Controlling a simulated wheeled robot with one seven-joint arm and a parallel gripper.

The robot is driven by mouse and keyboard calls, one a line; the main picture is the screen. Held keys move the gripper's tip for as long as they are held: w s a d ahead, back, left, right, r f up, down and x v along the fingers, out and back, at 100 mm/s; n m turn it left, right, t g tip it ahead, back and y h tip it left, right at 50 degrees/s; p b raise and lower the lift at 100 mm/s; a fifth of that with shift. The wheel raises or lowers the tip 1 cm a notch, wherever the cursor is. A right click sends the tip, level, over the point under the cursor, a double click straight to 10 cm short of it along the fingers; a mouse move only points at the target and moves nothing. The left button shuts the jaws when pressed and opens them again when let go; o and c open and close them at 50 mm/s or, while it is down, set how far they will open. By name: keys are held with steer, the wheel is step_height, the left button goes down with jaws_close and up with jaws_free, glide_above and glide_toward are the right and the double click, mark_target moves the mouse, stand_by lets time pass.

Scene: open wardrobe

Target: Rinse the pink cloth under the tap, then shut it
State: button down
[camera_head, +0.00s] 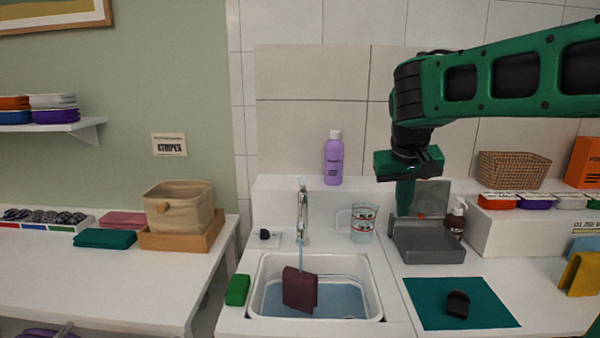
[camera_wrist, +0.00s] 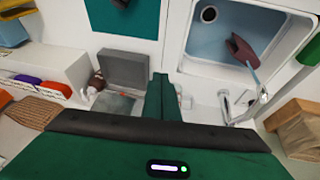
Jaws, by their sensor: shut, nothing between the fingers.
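A dark maroon-pink cloth (camera_head: 300,290) is in the sink basin (camera_head: 262,272), under the tap. In the wrist view the cloth (camera_wrist: 240,50) appears folded or draped, with the stream meeting it. The tap (camera_head: 302,215) stands behind the basin and is running; a thin stream (camera_head: 300,256) falls onto the cloth. Bluish water covers the basin floor. My gripper (camera_head: 404,205) is shut and empty, pointing down right of the tap and near the open grey box (camera_head: 428,243). Its fingers (camera_wrist: 162,100) also show shut in the wrist view.
A clear measuring jug (camera_head: 361,223) stands between tap and grey box. A purple bottle (camera_head: 333,160) is on the back ledge. A green sponge (camera_head: 237,290) lies left of the basin. A teal mat (camera_head: 430,315) carries a dark object. Folded teal (camera_head: 105,238) and pink cloths (camera_head: 126,219) lie left.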

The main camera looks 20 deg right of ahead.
steer(key=w+a+r+n+t, duration=0.1)
steer(key=w+a+r, duration=0.2)
steer(key=w+a, duration=0.25)
steer(key=w+a+r+t, duration=0.1)
steer(key=w+a+r, duration=0.3)
steer(key=w, duration=0.2)
step_height(320, 180, up, 6)
steer(key=n+t, duration=0.1)
steer(key=t, duration=0.1)
glide_above(303, 184)
steer(key=s+a, duration=0.2)
steer(key=a, duration=0.1)
steer(key=x, duration=0.3)
steer(key=s+f+x, duration=0.1)
steer(key=x, duration=0.3)
steer(key=s+x, duration=0.1)
steer(key=x, duration=0.2)
steer(key=shift+w+d+f, duration=0.1)
steer(key=shift+w+f, duration=0.2)
steer(key=shift+f, duration=0.2)
steer(key=shift+s+f, duration=0.3)
steer(key=shift+f, duration=0.15)
